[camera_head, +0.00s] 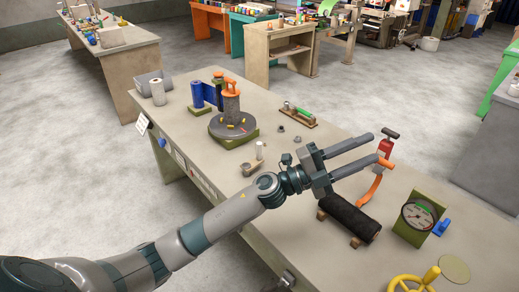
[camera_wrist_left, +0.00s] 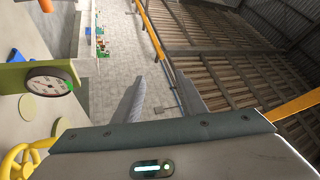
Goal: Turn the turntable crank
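The turntable (camera_head: 240,128) is a round grey disc on a green base, left of the middle of the workbench. My right gripper is not in view.
An orange lever (camera_head: 370,188) overlaps the lower finger's tip in the picture. A black roller (camera_head: 349,216), a dial gauge (camera_head: 418,215) and a yellow handwheel (camera_head: 405,284) are nearby. A green-handled tool (camera_head: 297,115) lies behind. Bare bench lies between turntable and gripper.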

